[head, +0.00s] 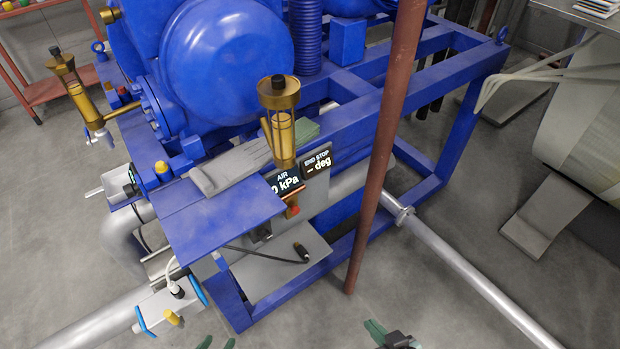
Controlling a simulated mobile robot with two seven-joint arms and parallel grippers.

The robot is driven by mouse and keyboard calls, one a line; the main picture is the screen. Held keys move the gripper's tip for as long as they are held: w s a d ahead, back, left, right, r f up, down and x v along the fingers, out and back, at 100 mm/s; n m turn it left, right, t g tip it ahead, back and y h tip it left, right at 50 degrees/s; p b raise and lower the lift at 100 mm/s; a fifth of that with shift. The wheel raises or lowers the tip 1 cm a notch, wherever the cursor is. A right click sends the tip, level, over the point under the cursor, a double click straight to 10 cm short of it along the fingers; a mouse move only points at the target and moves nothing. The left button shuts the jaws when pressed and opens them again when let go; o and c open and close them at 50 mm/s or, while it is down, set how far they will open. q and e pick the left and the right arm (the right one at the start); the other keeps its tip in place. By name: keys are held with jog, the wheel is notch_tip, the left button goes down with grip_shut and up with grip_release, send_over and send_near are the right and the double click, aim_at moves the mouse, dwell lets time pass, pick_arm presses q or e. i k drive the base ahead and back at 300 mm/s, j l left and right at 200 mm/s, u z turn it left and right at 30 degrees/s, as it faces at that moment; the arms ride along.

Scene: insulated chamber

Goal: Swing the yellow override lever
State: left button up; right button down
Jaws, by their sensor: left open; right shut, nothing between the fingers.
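A small yellow piece (172,317) sticks out of the white box with blue ends (165,305) on the pipe at the lower left. A yellow knob (162,169) stands by the blue frame's left end. I cannot tell for sure which is the override lever. My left gripper (217,342) shows only its two green fingertips at the bottom edge. They are apart and empty, to the right of the white box. My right gripper (376,329) is shut and empty at the bottom edge, partly cut off, right of the red-brown post. Neither gripper touches anything visible.
A blue machine frame (225,217) fills the middle, with displays (317,163) reading AIR kPa and END STOP deg. A silver pipe (460,265) crosses the floor.

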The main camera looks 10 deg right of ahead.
aim_at(169, 315)
jog(key=u, duration=1.3)
jog(key=i+j, duration=0.2)
jog(key=j, duration=0.15)
jog(key=i+j, duration=0.25)
jog(key=i+j+z, duration=0.1)
jog(key=j, duration=0.35)
jog(key=i+j, duration=0.3)
jog(key=j+z, duration=0.2)
jog(key=z, duration=1.8)
jog(key=i+j, duration=0.05)
